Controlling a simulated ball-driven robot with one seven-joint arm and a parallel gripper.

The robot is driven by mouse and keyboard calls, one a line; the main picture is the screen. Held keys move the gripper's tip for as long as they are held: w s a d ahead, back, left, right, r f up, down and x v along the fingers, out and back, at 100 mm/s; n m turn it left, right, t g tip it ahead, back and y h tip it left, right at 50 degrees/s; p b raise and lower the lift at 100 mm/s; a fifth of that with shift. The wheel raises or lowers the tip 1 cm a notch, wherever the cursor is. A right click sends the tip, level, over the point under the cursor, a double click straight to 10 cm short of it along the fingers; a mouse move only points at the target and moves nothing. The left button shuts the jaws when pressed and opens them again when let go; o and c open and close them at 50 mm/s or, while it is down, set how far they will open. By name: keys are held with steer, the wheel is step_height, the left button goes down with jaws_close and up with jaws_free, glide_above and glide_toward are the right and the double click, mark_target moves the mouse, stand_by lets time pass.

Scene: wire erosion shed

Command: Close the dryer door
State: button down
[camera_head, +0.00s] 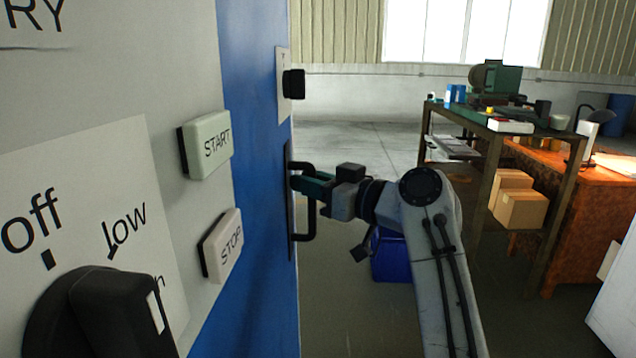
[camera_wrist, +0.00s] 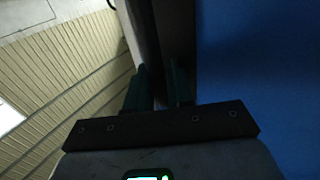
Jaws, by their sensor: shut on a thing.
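The blue dryer door (camera_head: 256,240) stands upright beside the white control panel in the head view, seen at a steep angle. Its black handle (camera_head: 305,237) stands out near the right edge. My gripper (camera_head: 302,184) reaches in from the right, with its green fingers at the upper part of this handle. In the wrist view, my gripper (camera_wrist: 159,80) has its two fingers on either side of the dark handle bar (camera_wrist: 143,30), shut on it. The blue door face (camera_wrist: 260,70) fills the right of that view. I cannot tell how far the door stands open.
The white panel carries a START button (camera_head: 208,145), a STOP button (camera_head: 222,245) and a black dial (camera_head: 105,315). A black knob (camera_head: 293,84) is above the handle. A blue bin (camera_head: 390,262) stands behind my arm. A workbench (camera_head: 490,185) and cardboard boxes (camera_head: 520,208) are at the right.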

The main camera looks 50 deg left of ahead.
steer(key=shift+s+a, duration=0.2)
steer(key=shift+s, duration=0.1)
steer(key=c, duration=1.2)
jaws_free()
steer(key=shift+s+a+f, duration=0.1)
steer(key=shift+s+a, duration=0.05)
steer(key=shift+o, duration=0.2)
steer(key=v, duration=1.1)
steer(key=shift+w, duration=0.4)
